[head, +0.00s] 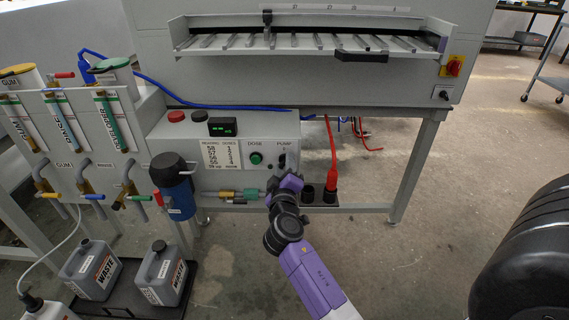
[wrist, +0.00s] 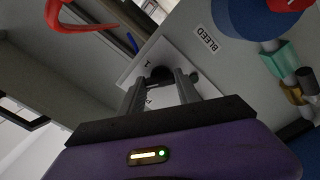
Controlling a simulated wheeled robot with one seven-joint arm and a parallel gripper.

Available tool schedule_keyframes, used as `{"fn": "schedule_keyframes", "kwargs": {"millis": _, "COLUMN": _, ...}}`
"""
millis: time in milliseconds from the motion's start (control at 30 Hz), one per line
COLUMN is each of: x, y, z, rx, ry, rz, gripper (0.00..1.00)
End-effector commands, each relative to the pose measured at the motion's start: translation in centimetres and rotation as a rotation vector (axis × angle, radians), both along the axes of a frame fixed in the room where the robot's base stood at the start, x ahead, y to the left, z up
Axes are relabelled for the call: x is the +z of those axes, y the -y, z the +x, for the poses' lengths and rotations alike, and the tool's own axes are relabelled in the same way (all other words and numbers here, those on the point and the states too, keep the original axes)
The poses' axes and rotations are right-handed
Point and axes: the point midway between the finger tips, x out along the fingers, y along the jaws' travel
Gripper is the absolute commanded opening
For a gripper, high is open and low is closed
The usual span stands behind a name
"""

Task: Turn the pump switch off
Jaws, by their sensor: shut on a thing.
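The pump switch (head: 282,160) is a small dark lever on the white panel under the PUMP label, on the front of the grey control box (head: 200,129). In the wrist view the black switch (wrist: 160,73) sits on its white plate between my two fingertips. My gripper (wrist: 160,80) is shut on it, with the fingers on either side. In the head view my gripper (head: 286,180) reaches up to the panel from below. It partly hides the lower panel, and the exact lever position is hard to read.
A green DOSE button (head: 256,158) is just left of the switch. A red cable (head: 332,150) hangs to the right. Pipe fittings (head: 230,194) and a blue filter (head: 178,195) are at lower left. Two waste jugs (head: 92,270) stand on a low tray.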

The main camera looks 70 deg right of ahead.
Motion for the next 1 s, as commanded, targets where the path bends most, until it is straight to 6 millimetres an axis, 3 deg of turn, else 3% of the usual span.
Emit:
{"fn": "schedule_keyframes", "kwargs": {"millis": 500, "x": 0.22, "y": -0.15, "z": 0.22, "rx": 0.004, "ry": -0.409, "rz": -0.169, "gripper": 0.0}}
{"fn": "schedule_keyframes", "kwargs": {"millis": 1000, "x": 0.07, "y": -0.16, "z": 0.24, "rx": 0.004, "ry": -0.575, "rz": -0.24, "gripper": 0.0}}
